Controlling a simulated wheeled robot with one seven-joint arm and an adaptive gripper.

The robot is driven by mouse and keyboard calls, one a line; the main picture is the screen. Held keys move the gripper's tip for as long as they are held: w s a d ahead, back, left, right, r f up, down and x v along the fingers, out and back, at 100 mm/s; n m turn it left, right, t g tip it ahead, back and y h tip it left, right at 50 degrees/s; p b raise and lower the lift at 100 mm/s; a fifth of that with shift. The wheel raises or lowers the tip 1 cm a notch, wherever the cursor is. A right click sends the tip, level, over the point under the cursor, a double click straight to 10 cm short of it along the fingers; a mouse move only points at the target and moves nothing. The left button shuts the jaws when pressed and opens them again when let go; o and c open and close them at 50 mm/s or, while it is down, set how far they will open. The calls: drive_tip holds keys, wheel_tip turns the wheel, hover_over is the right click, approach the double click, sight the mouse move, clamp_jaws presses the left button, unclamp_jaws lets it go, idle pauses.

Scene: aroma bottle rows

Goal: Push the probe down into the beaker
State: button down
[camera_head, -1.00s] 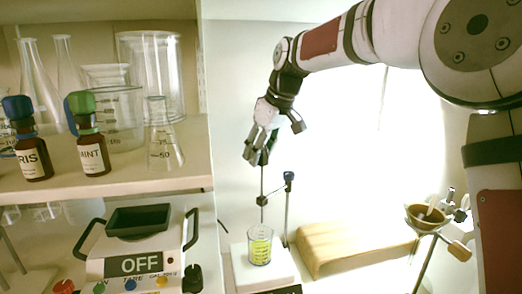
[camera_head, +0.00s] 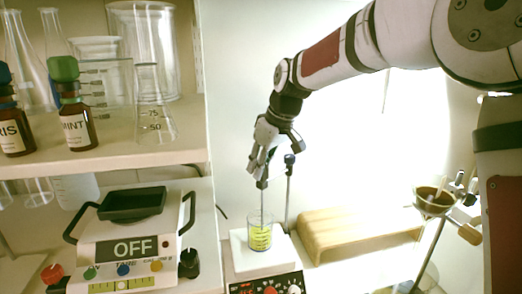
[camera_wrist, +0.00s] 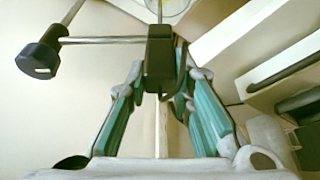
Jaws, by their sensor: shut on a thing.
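The beaker (camera_head: 259,236) holds yellow liquid and stands on the white plate of the stirrer (camera_head: 268,262). The thin probe (camera_head: 262,200) hangs upright from a dark holder, with its lower end inside the beaker's outline. My gripper (camera_head: 262,170) is shut on the probe's dark holder above the beaker. In the wrist view, the black holder (camera_wrist: 161,58) sits between the green-padded fingers of my gripper (camera_wrist: 160,85), and part of the beaker (camera_wrist: 168,8) shows at the top edge. The probe's exact tip depth is hard to tell.
A support rod with a blue-black knob (camera_head: 289,160) stands just behind the beaker. A scale reading OFF (camera_head: 130,245) and a shelf (camera_head: 140,155) with bottles and glassware are at left. A bowl on a stand (camera_head: 434,202) is at right.

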drive_tip(key=shift+f, duration=0.35)
drive_tip(key=c, duration=1.4)
unclamp_jaws()
drive_tip(key=shift+f, duration=0.1)
drive_tip(key=v, duration=1.2)
